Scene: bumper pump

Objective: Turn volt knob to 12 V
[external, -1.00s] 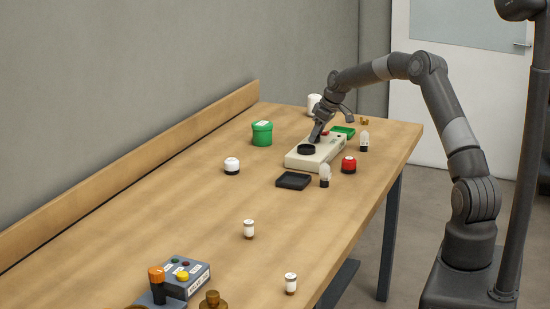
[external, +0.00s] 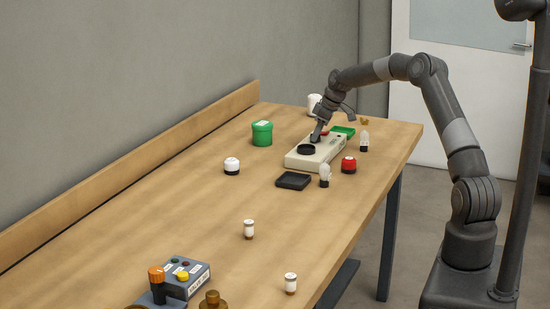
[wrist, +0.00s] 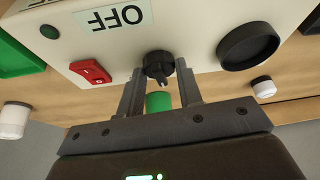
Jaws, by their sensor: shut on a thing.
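The cream control box (external: 303,160) stands near the far end of the table; its panel also fills the top of the wrist view (wrist: 205,25). The black volt knob (wrist: 158,66) sits on this panel, between the two fingers of my gripper (wrist: 159,72), which is shut on it. The knob's pointer end faces the camera; I cannot read a voltage mark. A label reading OFF (wrist: 113,17) shows upside down near the knob. In the external view my gripper (external: 315,138) reaches down onto the box and hides the knob.
On the panel are a red rocker switch (wrist: 90,72), a green lamp (wrist: 49,31) and a round black dish (wrist: 250,45). The table's middle is mostly clear.

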